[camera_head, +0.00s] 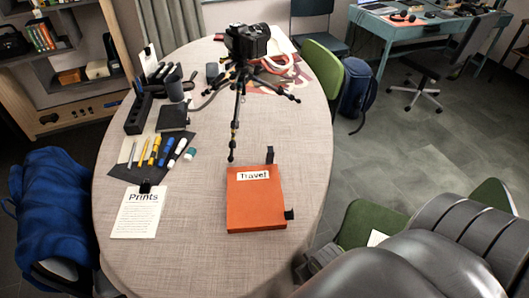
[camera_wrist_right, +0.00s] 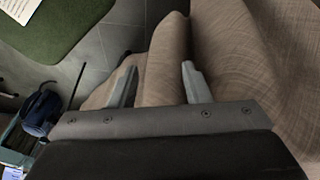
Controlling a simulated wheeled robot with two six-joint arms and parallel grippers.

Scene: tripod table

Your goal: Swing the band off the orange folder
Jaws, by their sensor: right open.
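The orange folder (camera_head: 255,205) lies flat on the table, with a white "Travel" label near its far edge. A short black piece (camera_head: 270,155) stands up at its far right corner, and another black piece (camera_head: 289,214) sticks out at its right edge. I cannot tell which of these is the band; no strap shows across the cover. My right gripper (camera_wrist_right: 160,67) is open and empty in the right wrist view, beside the table's cloth-covered edge. My right arm fills the lower right of the head view. My left gripper is not in view.
A black tripod with a camera (camera_head: 247,42) stands behind the folder, one leg reaching towards it. A "Prints" sheet (camera_head: 139,212) and markers on a dark mat (camera_head: 125,172) lie to the left. A green chair (camera_head: 365,222) stands at right. Table around the folder's front is clear.

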